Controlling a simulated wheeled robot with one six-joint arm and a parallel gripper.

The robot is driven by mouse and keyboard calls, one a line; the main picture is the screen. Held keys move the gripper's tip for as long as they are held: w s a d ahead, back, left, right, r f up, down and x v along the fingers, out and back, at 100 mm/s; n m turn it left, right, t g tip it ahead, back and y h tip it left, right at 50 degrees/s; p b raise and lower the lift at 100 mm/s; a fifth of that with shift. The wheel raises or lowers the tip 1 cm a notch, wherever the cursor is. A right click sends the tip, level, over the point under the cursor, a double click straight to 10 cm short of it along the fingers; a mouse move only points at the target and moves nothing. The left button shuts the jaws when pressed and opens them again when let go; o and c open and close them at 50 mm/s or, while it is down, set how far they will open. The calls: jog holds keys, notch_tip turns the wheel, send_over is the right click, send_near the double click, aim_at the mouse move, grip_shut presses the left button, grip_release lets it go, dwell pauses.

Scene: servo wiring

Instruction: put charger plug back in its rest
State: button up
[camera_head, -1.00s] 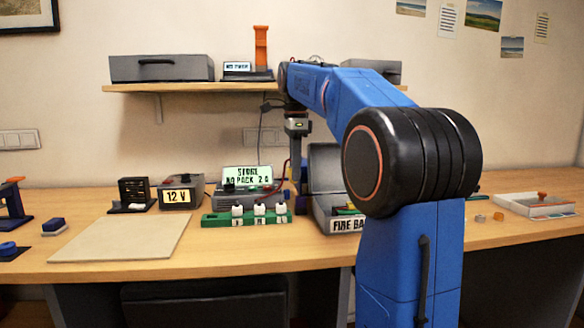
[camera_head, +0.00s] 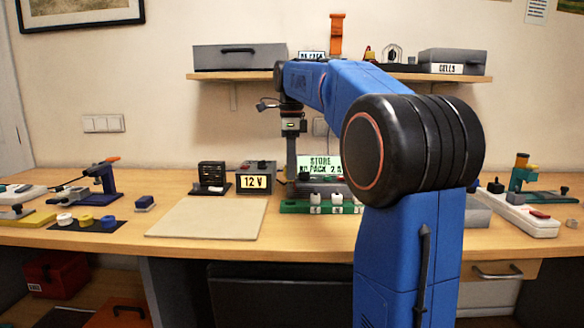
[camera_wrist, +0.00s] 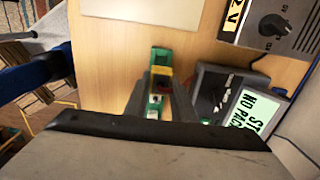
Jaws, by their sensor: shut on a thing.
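My gripper (camera_wrist: 158,85) is shut on a small yellow piece (camera_wrist: 160,73), which I take to be the charger plug; the fingers hide much of it. In the head view my gripper (camera_head: 291,172) hangs down at the left of the charger (camera_head: 320,165), whose display reads STORE and NO PACK. The charger (camera_wrist: 248,108) is to the right of my fingers in the wrist view. A green strip (camera_wrist: 161,57) with white blocks lies below my fingers. It also shows in the head view (camera_head: 292,207). I cannot make out the plug's rest.
The 12 V supply (camera_head: 257,178) stands left of the charger, beside a black rack (camera_head: 212,176). A pale mat (camera_head: 205,220) lies clear in front. A shelf (camera_head: 215,76) hangs above. My arm hides the bench at right of centre. A white power strip (camera_head: 520,215) lies farther right.

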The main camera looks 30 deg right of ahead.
jog(key=shift+f, duration=0.1)
jog(key=shift+f, duration=2.8)
jog(key=shift+f, duration=1.1)
jog(key=o, duration=1.1)
jog(key=shift+o, duration=0.2)
notch_tip(320, 180, up, 17)
jog(key=shift+f, duration=0.15)
jog(key=shift+r, duration=0.35)
